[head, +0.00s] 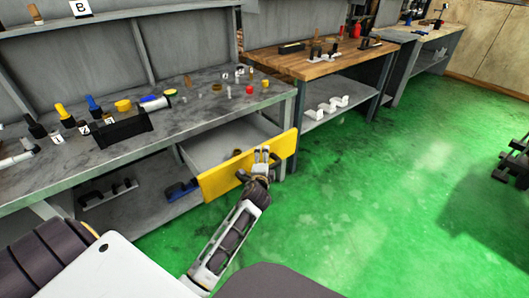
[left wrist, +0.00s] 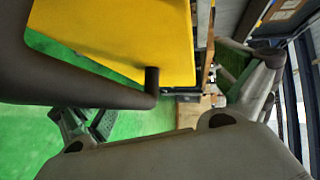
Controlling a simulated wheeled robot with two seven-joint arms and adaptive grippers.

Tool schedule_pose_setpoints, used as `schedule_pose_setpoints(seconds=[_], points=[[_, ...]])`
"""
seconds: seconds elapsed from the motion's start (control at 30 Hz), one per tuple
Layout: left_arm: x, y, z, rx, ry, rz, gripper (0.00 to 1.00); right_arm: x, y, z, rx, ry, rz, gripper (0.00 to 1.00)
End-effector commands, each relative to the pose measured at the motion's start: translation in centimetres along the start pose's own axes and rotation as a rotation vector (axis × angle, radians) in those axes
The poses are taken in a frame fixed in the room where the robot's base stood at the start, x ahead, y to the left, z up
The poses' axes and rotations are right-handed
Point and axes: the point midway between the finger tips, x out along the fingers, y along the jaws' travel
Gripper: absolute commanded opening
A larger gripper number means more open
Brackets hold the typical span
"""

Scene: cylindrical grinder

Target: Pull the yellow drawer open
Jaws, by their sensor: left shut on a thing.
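The yellow drawer (head: 218,182) under the grey workbench is pulled out, and its grey inside shows behind the yellow front. A small brownish round thing lies inside it. My left gripper (head: 262,155) is at the front face, right of its middle, shut on the drawer handle. In the left wrist view the yellow front (left wrist: 125,35) fills the top, with the dark handle (left wrist: 152,82) against it and my fingers to either side. The exact finger contact is hard to see. My right gripper is not in view.
The grey workbench top (head: 190,120) carries knobs, a black holder (head: 122,130) and small parts. Its lower shelf holds black brackets and a blue item (head: 182,190). A wooden-topped bench (head: 290,64) stands beyond. The green floor (head: 370,180) right of the drawer is clear.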

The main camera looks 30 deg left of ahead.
Motion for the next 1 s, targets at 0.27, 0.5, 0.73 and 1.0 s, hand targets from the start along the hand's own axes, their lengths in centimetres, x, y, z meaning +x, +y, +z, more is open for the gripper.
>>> schedule_pose_setpoints(seconds=[0.27, 0.5, 0.73, 1.0], points=[[-0.4, -1.2, 0.1, 0.005, 0.001, -0.02, 0.7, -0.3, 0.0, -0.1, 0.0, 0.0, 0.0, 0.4], [-1.4, -1.0, 0.0, 0.003, 0.002, -0.018, 0.65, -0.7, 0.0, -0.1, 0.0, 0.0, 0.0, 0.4], [-2.4, -0.9, 0.1, 0.003, 0.001, -0.018, 0.65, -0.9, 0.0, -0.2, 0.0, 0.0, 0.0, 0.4], [-3.5, -0.8, 0.1, 0.004, 0.001, -0.018, 0.63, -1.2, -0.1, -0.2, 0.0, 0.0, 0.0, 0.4]])
